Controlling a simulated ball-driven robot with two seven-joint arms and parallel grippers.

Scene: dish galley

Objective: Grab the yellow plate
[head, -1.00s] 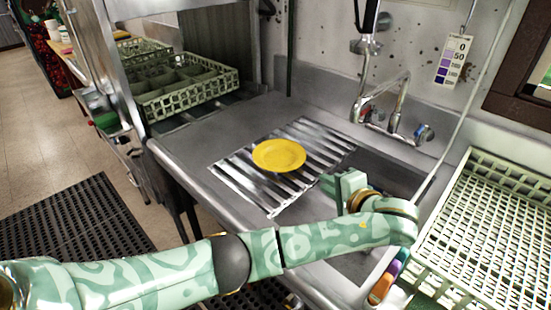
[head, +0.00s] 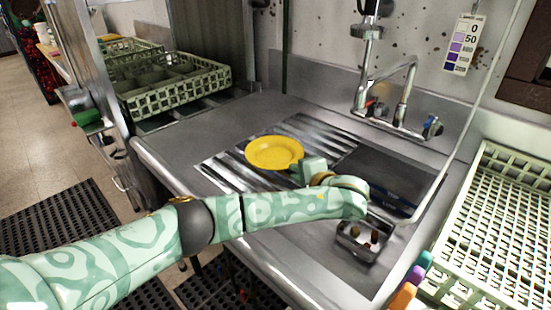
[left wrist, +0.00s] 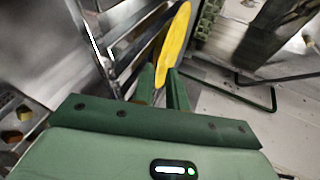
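The yellow plate (head: 273,152) lies on the ribbed metal drainboard, left of the sink basin, in the head view. In the left wrist view the plate (left wrist: 174,42) shows nearly edge-on, just past the fingertips. The two green fingers of my left gripper (left wrist: 163,75) stand apart, with the plate's near rim at the gap between them. I cannot tell whether they touch it. My right gripper is not in view.
A pale green rack (head: 490,230) stands at the right. Another green rack (head: 180,92) is at the back left. The counter (head: 215,125) left of the plate is clear.

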